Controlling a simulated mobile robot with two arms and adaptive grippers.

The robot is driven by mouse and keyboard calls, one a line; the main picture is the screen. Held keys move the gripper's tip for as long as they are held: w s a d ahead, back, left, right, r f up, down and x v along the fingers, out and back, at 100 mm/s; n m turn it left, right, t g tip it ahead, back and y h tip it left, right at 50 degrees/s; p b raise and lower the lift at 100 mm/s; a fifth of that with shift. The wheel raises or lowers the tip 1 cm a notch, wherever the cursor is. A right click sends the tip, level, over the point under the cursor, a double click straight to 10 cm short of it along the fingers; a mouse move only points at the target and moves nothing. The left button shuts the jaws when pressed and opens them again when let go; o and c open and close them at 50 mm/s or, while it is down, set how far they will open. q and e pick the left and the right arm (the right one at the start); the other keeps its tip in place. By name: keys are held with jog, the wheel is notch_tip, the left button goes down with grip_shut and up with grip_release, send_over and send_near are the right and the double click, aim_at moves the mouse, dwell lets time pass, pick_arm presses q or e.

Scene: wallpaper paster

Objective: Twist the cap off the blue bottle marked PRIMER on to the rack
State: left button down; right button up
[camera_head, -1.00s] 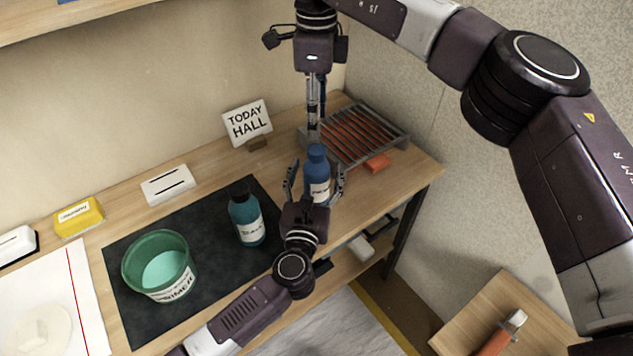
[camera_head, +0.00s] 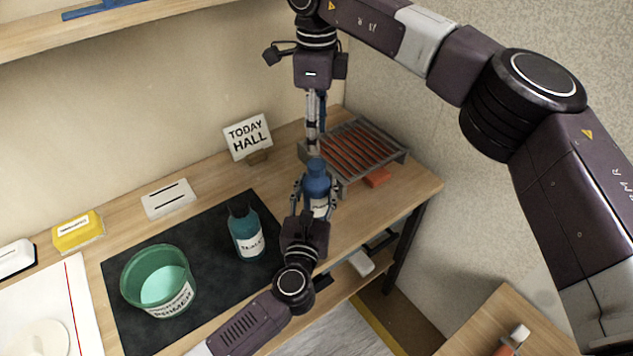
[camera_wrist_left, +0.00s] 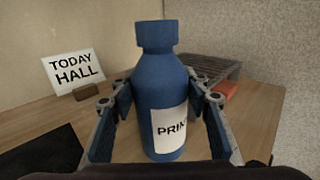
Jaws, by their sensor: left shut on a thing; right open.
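The blue bottle marked PRIMER (camera_head: 318,186) stands upright with its blue cap on. It fills the middle of the left wrist view (camera_wrist_left: 160,90), where its label reads "PRIM". My left gripper (camera_head: 315,203) is shut on the bottle's body, one finger on each side. The grey rack (camera_head: 368,147) with reddish slats stands behind and to the right of the bottle.
A teal bottle (camera_head: 246,232) with a dark cap and a green bucket (camera_head: 158,278) stand on the black mat (camera_head: 215,290). A TODAY HALL sign (camera_head: 248,138) stands behind. An orange block (camera_head: 377,178) lies before the rack. The right front table top is clear.

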aim_at(316, 164)
jog(key=m, duration=1)
jog(key=shift+m, duration=0.3)
jog(key=m, duration=0.3)
jog(key=shift+m, duration=0.3)
jog(key=m, duration=1.2)
jog(key=shift+m, duration=0.3)
jog(key=shift+f, duration=4.05)
jog(key=shift+c, duration=0.2)
